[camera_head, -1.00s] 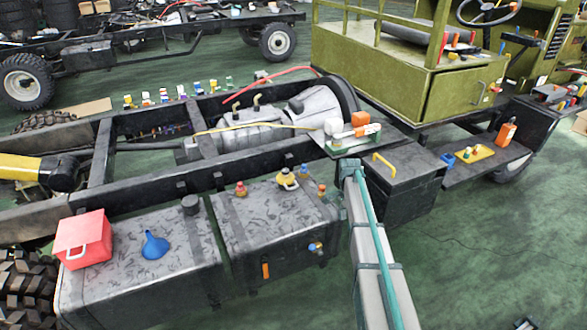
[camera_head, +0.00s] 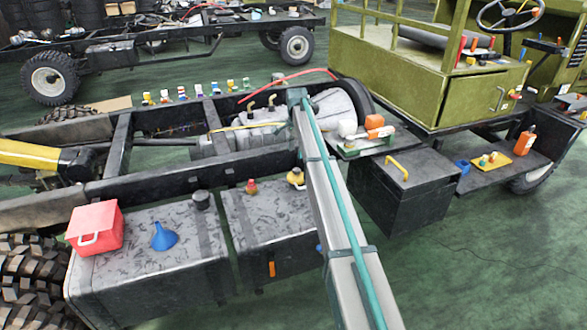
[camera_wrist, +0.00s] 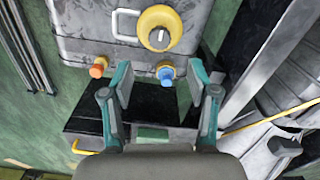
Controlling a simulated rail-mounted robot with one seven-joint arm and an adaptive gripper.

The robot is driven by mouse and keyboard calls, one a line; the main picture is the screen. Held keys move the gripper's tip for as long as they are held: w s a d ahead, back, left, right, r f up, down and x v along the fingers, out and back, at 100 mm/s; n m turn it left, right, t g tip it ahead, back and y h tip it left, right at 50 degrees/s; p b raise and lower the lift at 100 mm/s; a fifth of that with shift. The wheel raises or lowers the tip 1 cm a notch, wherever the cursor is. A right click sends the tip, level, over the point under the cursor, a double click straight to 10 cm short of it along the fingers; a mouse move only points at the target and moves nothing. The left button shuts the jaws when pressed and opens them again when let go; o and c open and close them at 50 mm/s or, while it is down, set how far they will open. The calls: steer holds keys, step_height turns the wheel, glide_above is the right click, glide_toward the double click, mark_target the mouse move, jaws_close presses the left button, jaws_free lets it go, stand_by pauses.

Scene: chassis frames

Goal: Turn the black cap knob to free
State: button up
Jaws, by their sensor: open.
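The black cap knob (camera_head: 202,200) stands on top of the left grey tank (camera_head: 140,265), near its right edge, in the head view. I cannot make out which way it is turned. I cannot identify it in the wrist view. My gripper (camera_wrist: 158,82) is open and empty in the wrist view, its fingers apart with a blue knob (camera_wrist: 166,73) seen between them. A round yellow cap (camera_wrist: 159,28) with a grey bar lies beyond the fingers. My gripper cannot be made out in the head view, where my arm crosses the right tank.
A blue funnel (camera_head: 163,237) and a red can (camera_head: 95,228) sit on the left tank. A red knob (camera_head: 251,187) stands on the right tank (camera_head: 285,215). A black box (camera_head: 405,190) with a yellow handle is right of my arm. Frame rails run behind the tanks.

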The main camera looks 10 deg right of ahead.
mark_target(296, 169)
step_height(296, 169, down, 9)
steer(key=shift+r, duration=0.15)
stand_by(0.4)
jaws_close()
